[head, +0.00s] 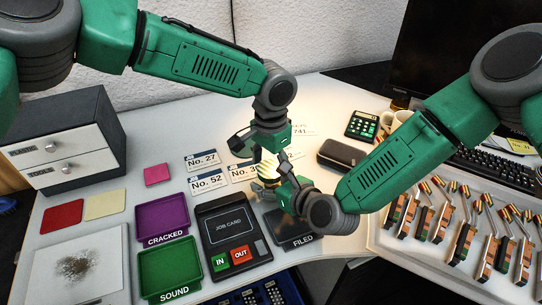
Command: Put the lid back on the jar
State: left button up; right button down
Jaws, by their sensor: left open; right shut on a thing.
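My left gripper (258,146) comes down from above near the middle of the table, with its jaws open. My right gripper (277,170) reaches in from the right just below it and is shut on a small pale yellow and white striped object (266,169). This object is largely covered by the two grippers. I cannot tell whether it is the jar, the lid or both. No other jar or lid can be made out clearly.
Number cards (207,181) lie behind and left of the grippers. A job card terminal (232,238), a purple tray (163,219) and a green tray (170,268) stand in front. A dark case (342,153) lies to the right. Piano hammer parts (463,245) fill the right side.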

pick_arm(q)
jog(key=shift+f, duration=0.1)
jog(key=c, duration=1.2)
jog(key=o, duration=1.3)
jog(key=shift+o, duration=0.2)
notch_tip(320, 180, up, 12)
jog(key=shift+w, duration=0.1)
pick_arm(e)
jog(key=shift+c, duration=2)
grip_release()
